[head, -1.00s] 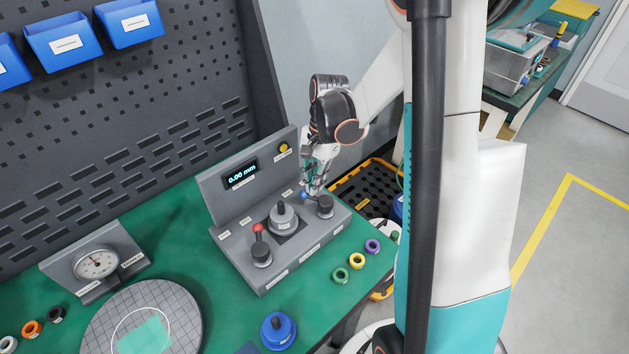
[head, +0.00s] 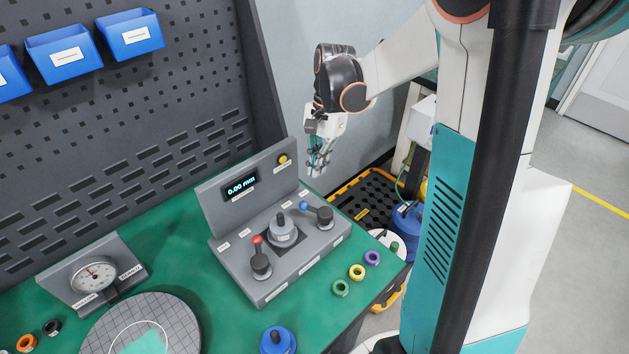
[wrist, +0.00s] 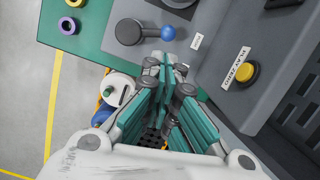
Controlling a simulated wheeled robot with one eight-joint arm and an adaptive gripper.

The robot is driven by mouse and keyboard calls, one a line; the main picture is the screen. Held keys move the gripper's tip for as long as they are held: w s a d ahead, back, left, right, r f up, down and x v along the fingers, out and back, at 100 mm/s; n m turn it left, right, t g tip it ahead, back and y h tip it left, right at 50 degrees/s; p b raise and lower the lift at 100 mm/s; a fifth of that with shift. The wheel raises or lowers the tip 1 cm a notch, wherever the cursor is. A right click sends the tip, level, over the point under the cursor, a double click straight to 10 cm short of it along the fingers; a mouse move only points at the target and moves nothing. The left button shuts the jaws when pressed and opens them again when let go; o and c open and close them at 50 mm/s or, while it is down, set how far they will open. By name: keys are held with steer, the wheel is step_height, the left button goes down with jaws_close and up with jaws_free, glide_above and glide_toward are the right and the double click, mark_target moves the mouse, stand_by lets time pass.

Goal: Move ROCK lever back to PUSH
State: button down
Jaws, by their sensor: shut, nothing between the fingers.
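The grey test fixture (head: 285,262) stands on the green bench with two levers. One lever has a blue ball knob (head: 304,206) on a dark round hub (head: 325,217) at the right; the knob points left and slightly back. It also shows in the wrist view as a blue ball (wrist: 168,33), close beyond my fingers. The other lever has a red ball knob (head: 257,239) and points back from its hub. The small labels are too small to tell which lever is ROCK. My gripper (head: 317,172) is shut and empty, above and behind the blue knob, apart from it.
A metal cylinder (head: 283,232) stands between the levers. The upright panel carries a display (head: 240,186) reading 0.00 mm and a yellow button (head: 283,159). Several coloured rings, one of them purple (head: 372,258), lie right of the fixture. A dark crate (head: 362,200) is behind.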

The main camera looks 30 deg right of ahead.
steer(key=v, duration=0.3)
steer(key=shift+r, duration=0.2)
steer(key=shift+s, duration=0.1)
stand_by(0.3)
